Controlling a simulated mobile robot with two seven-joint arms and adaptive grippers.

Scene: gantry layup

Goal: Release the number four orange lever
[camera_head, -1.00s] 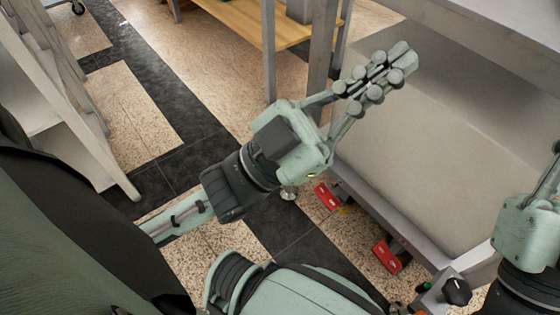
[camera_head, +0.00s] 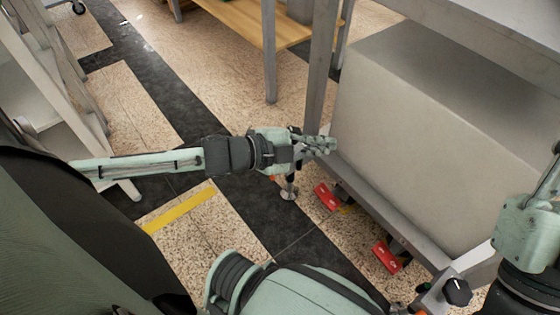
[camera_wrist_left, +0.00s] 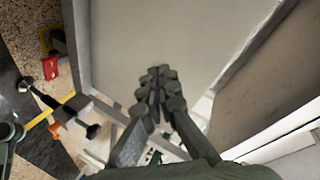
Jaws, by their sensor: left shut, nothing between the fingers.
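My left gripper (camera_head: 325,145) is shut and empty beside the grey frame post, in front of the large pale block. Its closed fingers also show in the left wrist view (camera_wrist_left: 158,90), against pale panels. A small orange part (camera_head: 273,178) shows just below the gripper in the head view, partly hidden. An orange part (camera_wrist_left: 67,114) also shows left of the fingers in the wrist view, apart from them, by a dark-knobbed rod. I cannot read a number on it or tell whether it is lever four. My right gripper (camera_head: 550,175) is cut off at the right edge.
Red pedals (camera_head: 326,197) sit low along the grey frame, one nearer me. A levelling foot (camera_head: 289,192) stands on the floor under my left gripper. A black knob (camera_head: 457,291) is at the lower right. Open floor lies to the left.

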